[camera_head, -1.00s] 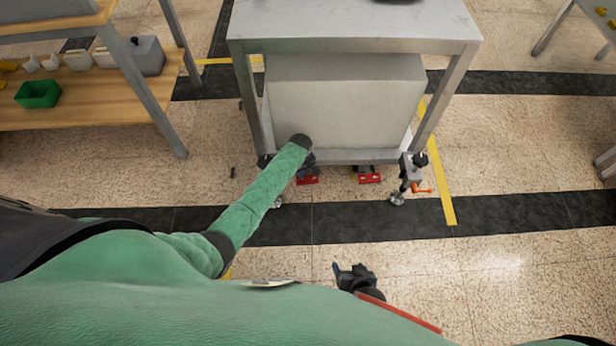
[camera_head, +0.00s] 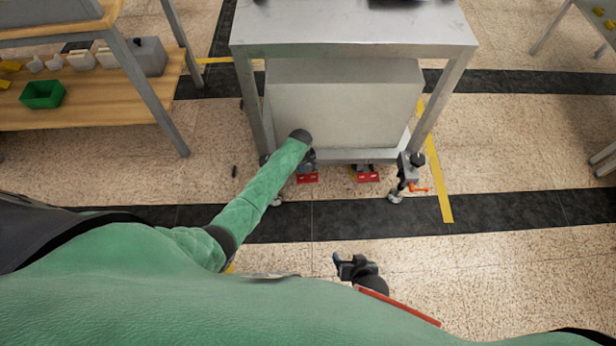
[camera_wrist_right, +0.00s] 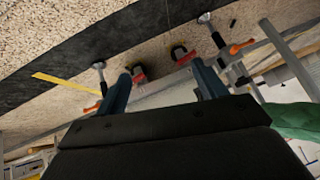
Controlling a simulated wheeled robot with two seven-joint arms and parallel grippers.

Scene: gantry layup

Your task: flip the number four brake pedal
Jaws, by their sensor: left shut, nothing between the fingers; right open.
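Two red pedals, a left one (camera_head: 307,178) and a right one (camera_head: 368,177), sit low at the front edge of the grey cart (camera_head: 345,105). Their numbers are too small to read, so I cannot tell which is number four. My left gripper (camera_head: 307,158) is low by the left red pedal, partly hidden by its own arm. I cannot tell whether it touches the pedal. My right gripper (camera_head: 352,268) is open and empty, well in front of the cart. In the right wrist view, both red pedals (camera_wrist_right: 139,76) (camera_wrist_right: 182,57) show between its open fingers (camera_wrist_right: 162,85).
A cart leg with a caster and orange lever (camera_head: 418,188) stands right of the pedals. A wooden shelf (camera_head: 100,100) with a green bin (camera_head: 40,94) is at left.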

